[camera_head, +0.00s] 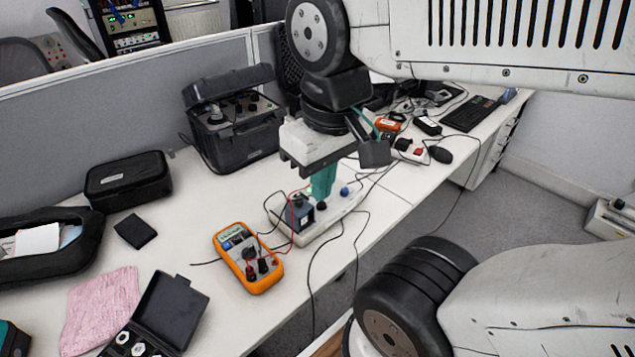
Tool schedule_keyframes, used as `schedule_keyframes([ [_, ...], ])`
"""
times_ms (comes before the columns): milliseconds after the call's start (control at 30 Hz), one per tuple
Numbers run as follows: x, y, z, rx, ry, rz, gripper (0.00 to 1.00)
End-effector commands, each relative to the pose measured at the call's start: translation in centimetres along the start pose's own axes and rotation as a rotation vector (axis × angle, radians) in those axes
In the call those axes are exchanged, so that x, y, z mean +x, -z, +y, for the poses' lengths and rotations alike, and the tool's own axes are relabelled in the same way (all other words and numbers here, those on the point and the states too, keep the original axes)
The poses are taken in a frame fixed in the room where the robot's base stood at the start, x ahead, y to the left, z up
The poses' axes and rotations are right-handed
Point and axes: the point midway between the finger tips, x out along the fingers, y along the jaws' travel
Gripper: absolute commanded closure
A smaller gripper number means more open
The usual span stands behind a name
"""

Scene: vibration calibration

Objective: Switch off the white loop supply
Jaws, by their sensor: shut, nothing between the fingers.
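A long white unit (330,221), which looks like the loop supply, lies on the white table near its front edge. A dark block (299,213) with red and black leads sits at its left end. A dark blue knob or plug and a brighter blue one (344,191) show along its top. My gripper (322,194) points down over the middle of this unit. Its teal fingers are shut and empty, with tips close above or touching the unit; I cannot tell which. The fingers hide part of the unit's top, and any switch there is not clear.
An orange multimeter (250,262) lies just left of the unit, with cables around it. A dark open case (235,132) stands behind, and a black pouch (128,181) lies left. Loose cables hang over the front edge.

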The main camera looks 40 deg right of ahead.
Motion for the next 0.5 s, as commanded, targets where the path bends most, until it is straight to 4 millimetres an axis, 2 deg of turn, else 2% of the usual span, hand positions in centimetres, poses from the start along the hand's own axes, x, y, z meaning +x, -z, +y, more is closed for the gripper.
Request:
schedule_keyframes([
  [267, 0.0, 0.3, 0.1, -0.014, 0.0, -0.001, 1.0],
  [367, 0.2, 1.6, 0.3, -0.084, 0.002, -0.005, 1.0],
  [500, 1.3, 5.8, 1.6, -0.309, 0.009, -0.009, 1.0],
])
